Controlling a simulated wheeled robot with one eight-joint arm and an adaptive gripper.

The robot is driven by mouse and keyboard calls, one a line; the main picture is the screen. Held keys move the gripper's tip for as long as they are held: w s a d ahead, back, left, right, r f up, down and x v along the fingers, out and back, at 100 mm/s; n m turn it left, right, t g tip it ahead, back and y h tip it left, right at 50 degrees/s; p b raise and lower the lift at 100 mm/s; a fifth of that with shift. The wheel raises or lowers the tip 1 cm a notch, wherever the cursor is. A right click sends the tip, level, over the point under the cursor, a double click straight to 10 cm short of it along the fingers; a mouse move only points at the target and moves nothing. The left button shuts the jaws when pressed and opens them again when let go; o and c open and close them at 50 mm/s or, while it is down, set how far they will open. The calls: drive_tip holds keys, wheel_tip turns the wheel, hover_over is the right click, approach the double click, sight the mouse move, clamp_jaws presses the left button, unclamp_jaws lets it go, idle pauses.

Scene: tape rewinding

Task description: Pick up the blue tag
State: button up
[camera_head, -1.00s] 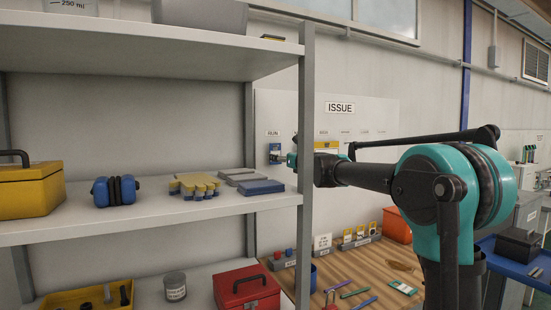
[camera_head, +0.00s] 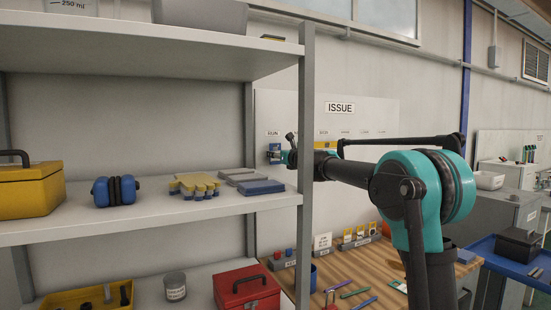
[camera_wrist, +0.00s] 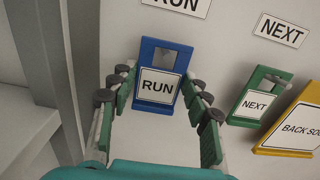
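The blue tag (camera_wrist: 151,59) hangs upright on the white board in the wrist view. It has a cut-out near its top and a white label reading RUN. It also shows in the head view (camera_head: 273,150), just past the shelf post. My gripper (camera_wrist: 157,88) is open, with one finger on each side of the tag's lower part. Gaps show between both fingers and the tag, and nothing is held. How far the fingertips are from the board is hard to tell.
A green NEXT tag (camera_wrist: 257,100) and a yellow tag (camera_wrist: 292,127) hang close on the right. A grey shelf post (camera_head: 305,150) stands beside my arm. A wooden bench (camera_head: 335,275) with small items lies below.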

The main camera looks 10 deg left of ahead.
drive_tip(key=shift+c, duration=1.3)
drive_tip(key=shift+r, duration=0.1)
drive_tip(key=v, duration=1.8)
drive_tip(key=shift+r, duration=0.2)
